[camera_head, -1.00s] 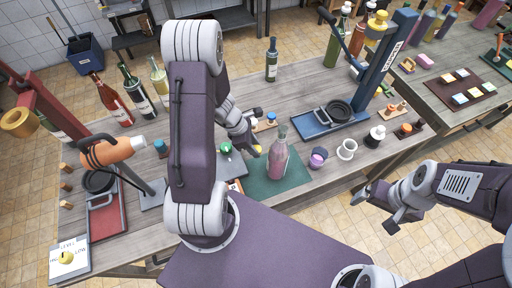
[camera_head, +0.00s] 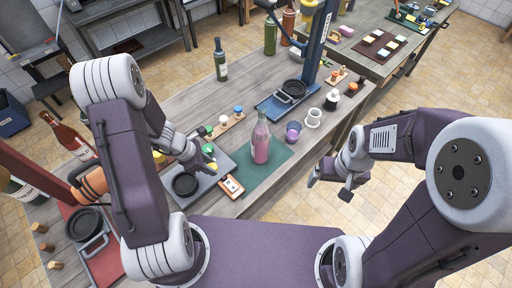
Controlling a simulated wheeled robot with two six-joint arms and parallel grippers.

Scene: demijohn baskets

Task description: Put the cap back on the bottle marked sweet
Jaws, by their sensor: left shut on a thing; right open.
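A clear bottle of pink liquid (camera_head: 261,142) stands upright on a green mat (camera_head: 282,160), with no cap seen on its neck. I cannot read a "sweet" marking on it. My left gripper (camera_head: 205,164) is shut on a small yellow thing (camera_head: 212,166), which looks like a cap, left of the bottle and apart from it, over the grey tray's area. The fingers partly hide it. A green cap (camera_head: 207,148) is just behind it. My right gripper (camera_head: 331,181) is open and empty, right of the mat beyond the table's front edge.
A grey tray with a black round dish (camera_head: 186,185) and a small card (camera_head: 231,187) lie left of the mat. A purple-filled cup (camera_head: 293,131) and a white cup (camera_head: 313,118) stand right of the bottle. A blue stand (camera_head: 287,104) is behind.

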